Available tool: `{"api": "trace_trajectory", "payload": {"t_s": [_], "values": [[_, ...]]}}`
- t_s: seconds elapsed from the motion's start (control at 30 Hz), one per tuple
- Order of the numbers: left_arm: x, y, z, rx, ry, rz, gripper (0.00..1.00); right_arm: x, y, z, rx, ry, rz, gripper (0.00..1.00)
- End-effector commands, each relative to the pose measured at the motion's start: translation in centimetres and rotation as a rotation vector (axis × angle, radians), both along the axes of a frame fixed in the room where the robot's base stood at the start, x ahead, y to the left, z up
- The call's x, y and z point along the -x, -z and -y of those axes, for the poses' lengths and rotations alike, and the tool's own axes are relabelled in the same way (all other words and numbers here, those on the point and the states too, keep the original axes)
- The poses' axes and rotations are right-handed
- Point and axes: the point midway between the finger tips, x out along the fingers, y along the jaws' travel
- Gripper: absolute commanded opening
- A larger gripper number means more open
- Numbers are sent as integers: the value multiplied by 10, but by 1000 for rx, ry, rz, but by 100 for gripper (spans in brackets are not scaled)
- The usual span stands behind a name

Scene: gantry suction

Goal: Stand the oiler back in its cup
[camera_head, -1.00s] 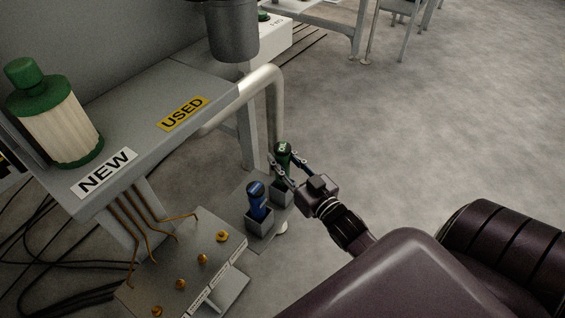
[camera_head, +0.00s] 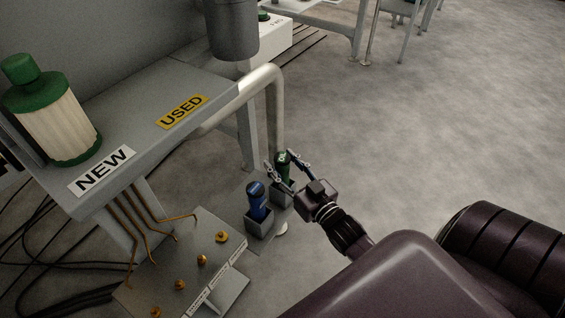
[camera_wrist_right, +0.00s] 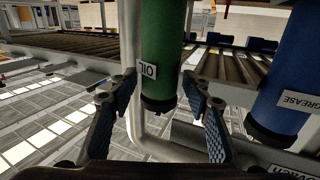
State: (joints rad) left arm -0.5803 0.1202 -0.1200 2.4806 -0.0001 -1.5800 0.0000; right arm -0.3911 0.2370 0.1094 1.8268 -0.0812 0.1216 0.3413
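The oiler (camera_head: 283,161), a green bottle, stands about upright with its lower end in the grey cup (camera_head: 282,197), beside a blue bottle. My right gripper (camera_head: 285,169) is around it with fingers spread to either side. In the right wrist view the oiler (camera_wrist_right: 163,60) has an OIL label, and clear gaps show between it and both fingertips of the gripper (camera_wrist_right: 160,95). The oiler's base inside the cup is hidden. My left gripper is not in view.
The blue grease bottle (camera_head: 257,200) stands in its own cup (camera_head: 262,228) just left. A pale bent pipe (camera_head: 274,110) rises behind the oiler. A bench with NEW (camera_head: 103,171) and USED (camera_head: 182,112) labels is at left. Open floor lies right.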

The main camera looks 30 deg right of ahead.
Motion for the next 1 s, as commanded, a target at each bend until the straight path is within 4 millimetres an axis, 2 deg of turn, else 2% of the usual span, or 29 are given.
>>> {"api": "trace_trajectory", "payload": {"t_s": [0.27,0.4,0.47,0.8,1.0], "values": [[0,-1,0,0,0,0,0,0,-2,0,0,0,1,45],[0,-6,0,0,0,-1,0,0,-17,0,2,-1,3,45],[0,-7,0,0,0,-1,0,11,-12,0,0,0,-3,45],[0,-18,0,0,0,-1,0,82,-12,0,-1,1,-4,45],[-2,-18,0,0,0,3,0,110,-12,0,1,1,-3,45]]}}
